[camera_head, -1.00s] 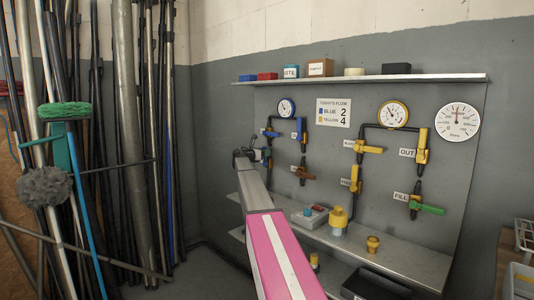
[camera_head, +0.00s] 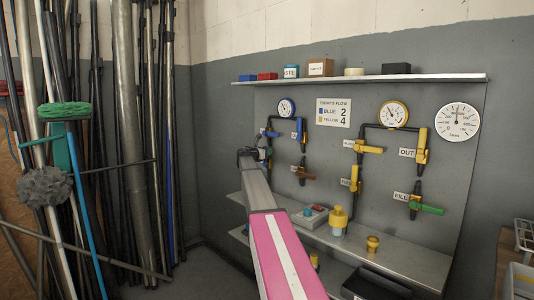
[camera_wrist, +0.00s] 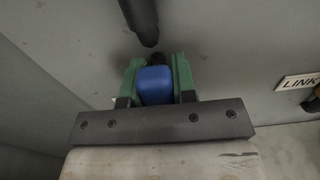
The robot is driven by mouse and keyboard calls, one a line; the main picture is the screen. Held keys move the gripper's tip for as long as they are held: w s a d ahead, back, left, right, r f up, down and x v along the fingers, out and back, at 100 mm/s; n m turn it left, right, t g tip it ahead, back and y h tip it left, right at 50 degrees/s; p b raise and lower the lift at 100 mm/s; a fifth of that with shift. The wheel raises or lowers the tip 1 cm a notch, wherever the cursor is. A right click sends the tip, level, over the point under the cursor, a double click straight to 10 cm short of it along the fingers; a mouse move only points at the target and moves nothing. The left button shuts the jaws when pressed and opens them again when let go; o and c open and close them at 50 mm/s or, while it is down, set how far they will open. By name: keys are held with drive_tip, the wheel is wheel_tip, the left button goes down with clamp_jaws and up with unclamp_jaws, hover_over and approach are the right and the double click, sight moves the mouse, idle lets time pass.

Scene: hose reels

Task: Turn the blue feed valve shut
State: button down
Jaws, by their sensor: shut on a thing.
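My gripper (camera_wrist: 154,76), with its green fingers, is shut on a blue valve handle (camera_wrist: 155,87) in the wrist view. A finger stands on each side of the handle, and a dark pipe end shows just above it. In the head view my gripper (camera_head: 264,153) is at the lower left of the blue-side piping, and the arm hides most of this valve. Its exact handle angle cannot be told from there.
A second blue handle (camera_head: 299,129) and a brown-handled valve (camera_head: 303,173) are close on the right. Yellow valves (camera_head: 369,149) are farther right. A lower shelf (camera_head: 400,251) holds a yellow-topped item (camera_head: 338,219).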

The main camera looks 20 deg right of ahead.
sight(280, 166)
drive_tip(key=s+m, duration=0.2)
drive_tip(key=m, duration=0.1)
drive_tip(key=s+d+f+m, duration=0.1)
drive_tip(key=m, duration=0.1)
drive_tip(key=shift+s+d, duration=0.1)
drive_tip(key=m, duration=0.1)
drive_tip(key=s+f+m, duration=0.1)
drive_tip(key=m, duration=0.1)
drive_tip(key=s+d+m, duration=0.1)
drive_tip(key=shift+f+m, duration=0.3)
drive_tip(key=shift+f, duration=0.1)
drive_tip(key=m, duration=0.1)
drive_tip(key=s+f+m, duration=0.1)
drive_tip(key=m, duration=0.1)
drive_tip(key=f+m, duration=0.1)
drive_tip(key=shift+s+d+f, duration=0.15)
drive_tip(key=shift+d+f, duration=0.05)
drive_tip(key=shift+f, duration=0.05)
drive_tip(key=shift+s+d+f+m, duration=0.1)
drive_tip(key=shift+f+m, duration=0.5)
drive_tip(key=shift+m, duration=0.45)
drive_tip(key=shift+s+f+m, duration=0.1)
drive_tip(key=shift+f+m, duration=0.45)
drive_tip(key=shift+m, duration=0.5)
drive_tip(key=c, duration=0.9)
unclamp_jaws()
